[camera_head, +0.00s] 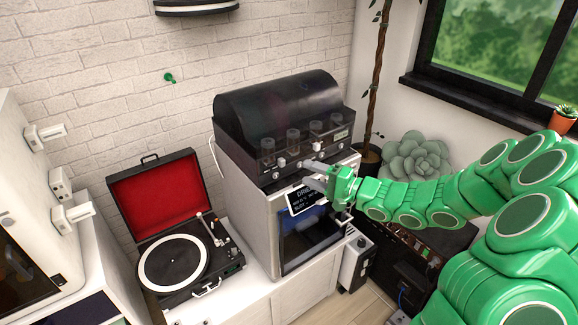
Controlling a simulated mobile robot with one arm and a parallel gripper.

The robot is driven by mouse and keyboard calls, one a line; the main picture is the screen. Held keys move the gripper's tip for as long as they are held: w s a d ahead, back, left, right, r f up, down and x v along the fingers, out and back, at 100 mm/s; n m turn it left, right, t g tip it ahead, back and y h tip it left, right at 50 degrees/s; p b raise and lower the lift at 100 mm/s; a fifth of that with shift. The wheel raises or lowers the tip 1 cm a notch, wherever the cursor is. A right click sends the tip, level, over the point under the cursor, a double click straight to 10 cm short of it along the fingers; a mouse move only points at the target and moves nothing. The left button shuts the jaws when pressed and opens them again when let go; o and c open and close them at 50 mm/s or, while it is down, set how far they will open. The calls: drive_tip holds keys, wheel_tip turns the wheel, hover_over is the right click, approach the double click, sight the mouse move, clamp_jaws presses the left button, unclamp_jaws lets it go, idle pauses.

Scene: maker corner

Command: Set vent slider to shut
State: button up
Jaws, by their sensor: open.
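A white box-shaped appliance (244,205) with a dark front window (305,240) stands on the white cabinet. I cannot tell whether the fingers touch anything.
A black domed unit (275,105) with glass tubes and small knobs sits on top of the appliance. An open record player (175,262) with a red-lined lid is at left. A white cabinet (245,298) lies beneath them. A succulent (415,158) stands behind my green arm.

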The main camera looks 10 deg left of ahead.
sight(284, 164)
drive_tip(key=shift+x, duration=3.9)
drive_tip(key=shift+w+f, duration=0.1)
clamp_jaws()
